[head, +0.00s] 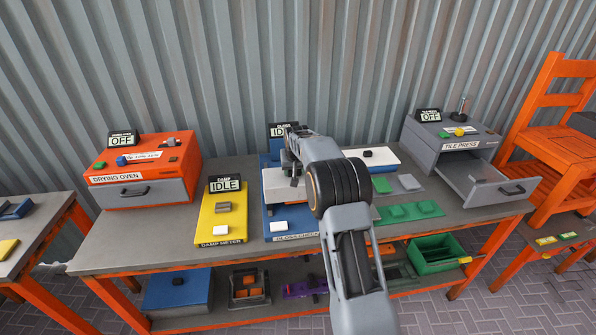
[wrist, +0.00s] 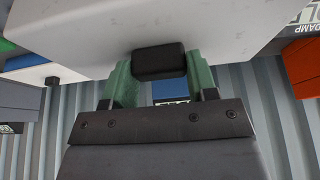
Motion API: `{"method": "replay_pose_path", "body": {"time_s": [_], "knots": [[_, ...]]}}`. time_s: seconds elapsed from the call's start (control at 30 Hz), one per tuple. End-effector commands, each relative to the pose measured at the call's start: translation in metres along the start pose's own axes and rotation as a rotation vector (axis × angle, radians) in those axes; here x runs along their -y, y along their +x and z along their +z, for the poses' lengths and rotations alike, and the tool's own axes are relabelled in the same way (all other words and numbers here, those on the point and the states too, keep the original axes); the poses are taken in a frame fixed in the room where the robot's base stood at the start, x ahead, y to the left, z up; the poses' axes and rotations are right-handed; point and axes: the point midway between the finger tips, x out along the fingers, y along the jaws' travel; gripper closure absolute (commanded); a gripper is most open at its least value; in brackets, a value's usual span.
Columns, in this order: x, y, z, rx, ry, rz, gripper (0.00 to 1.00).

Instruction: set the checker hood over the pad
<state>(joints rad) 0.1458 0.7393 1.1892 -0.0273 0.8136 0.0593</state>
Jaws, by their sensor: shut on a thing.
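The checker hood (head: 283,189) is a white box with a black knob (wrist: 160,62) on its top. My gripper (head: 293,163) is shut on this knob, with one green finger on each side of it in the wrist view (wrist: 160,72). The hood is over the blue gloss check board (head: 308,222). I cannot tell whether the hood rests on the board or hangs just above it. The pad is not clearly visible; the hood and my arm cover the middle of the board. A small white block (head: 280,225) lies on the board's front part.
A yellow damp meter board (head: 209,230) lies to the left, with the drying oven (head: 143,173) beyond it. A white lid-like box (head: 385,155) with a black knob is behind right. Green tiles (head: 410,212) and the tile press (head: 455,150), drawer open, are right.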

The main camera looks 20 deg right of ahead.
Motion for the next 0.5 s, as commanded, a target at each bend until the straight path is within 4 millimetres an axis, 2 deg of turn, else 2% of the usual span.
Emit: {"method": "replay_pose_path", "body": {"time_s": [0.27, 0.3, 0.5], "knots": [[-0.003, 0.001, 0.003, 0.015, 0.005, -0.002, 0.90], [-0.004, 0.001, 0.003, 0.015, 0.006, -0.001, 0.43], [-0.008, 0.001, 0.002, 0.012, 0.012, 0.001, 0.24]]}}
